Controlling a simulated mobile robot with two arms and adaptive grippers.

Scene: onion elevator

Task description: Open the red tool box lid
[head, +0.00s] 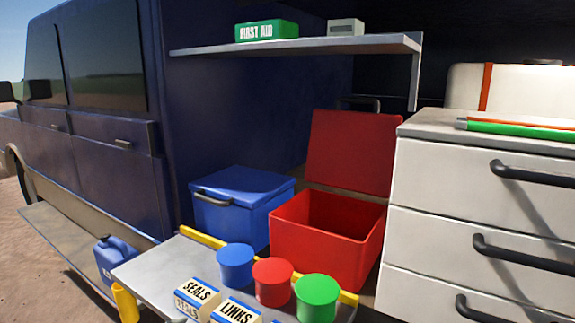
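The red tool box (325,250) stands between the blue box and the white drawer cabinet. Its lid (353,150) is raised and leans back, nearly upright, so the box is open at the top. A dark handle (360,102) shows at the top edge of the lid. The inside looks empty where I can see it; its floor is partly hidden by the front wall. Neither of my grippers shows in the head view.
A closed blue box (240,205) stands left of the red box. A grey tray table (160,268) in front carries blue, red and green cups and labelled boxes. A shelf (300,46) hangs above. The drawer cabinet (470,190) with protruding handles bounds the right.

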